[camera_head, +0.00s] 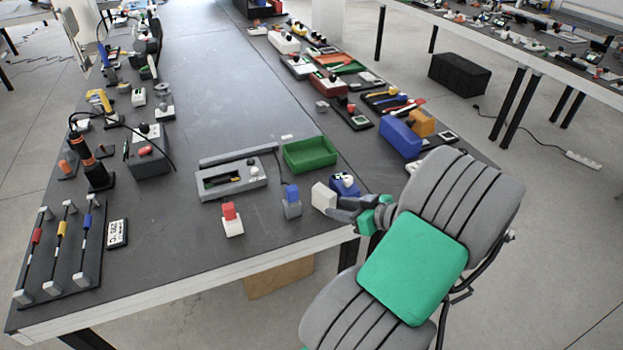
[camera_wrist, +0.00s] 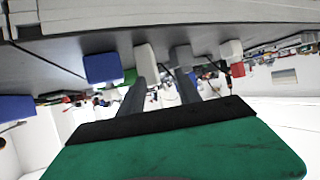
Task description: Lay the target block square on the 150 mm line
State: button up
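I cannot tell which block is the target, and no 150 mm line can be made out. My gripper (camera_head: 338,206) is low at the table's front edge, beside a plain white block (camera_head: 323,197). In the wrist view, which looks upside down, my gripper (camera_wrist: 163,80) has its two dark fingers apart, with nothing clearly held between them. The white block shows just beyond the left fingertip (camera_wrist: 147,58); contact cannot be told. A grey block with a blue top (camera_head: 292,201) and a white block with a red top (camera_head: 232,219) stand to the left in the head view.
A grey slotted fixture (camera_head: 213,185) and a green tray (camera_head: 310,153) lie behind the blocks. A blue item (camera_head: 345,184) stands close behind my gripper. A large blue bin (camera_head: 400,137) is on the right. The table's middle (camera_head: 220,90) is clear.

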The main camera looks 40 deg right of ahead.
aim_at(317, 193)
jog(key=shift+s+d+r+t+h, duration=0.15)
jog(key=shift+d+r+t+h, duration=0.25)
jog(key=shift+d, duration=0.3)
jog(key=shift+w+d, duration=0.1)
jog(key=shift+w, duration=0.25)
jog(key=p+x, duration=0.1)
jog(key=x, duration=1)
jog(key=shift+w+r+p, duration=0.1)
jog(key=shift+w+p, duration=0.05)
jog(key=shift+p, duration=0.2)
jog(key=shift+d, duration=0.1)
jog(key=shift+c, duration=0.2)
grip_shut()
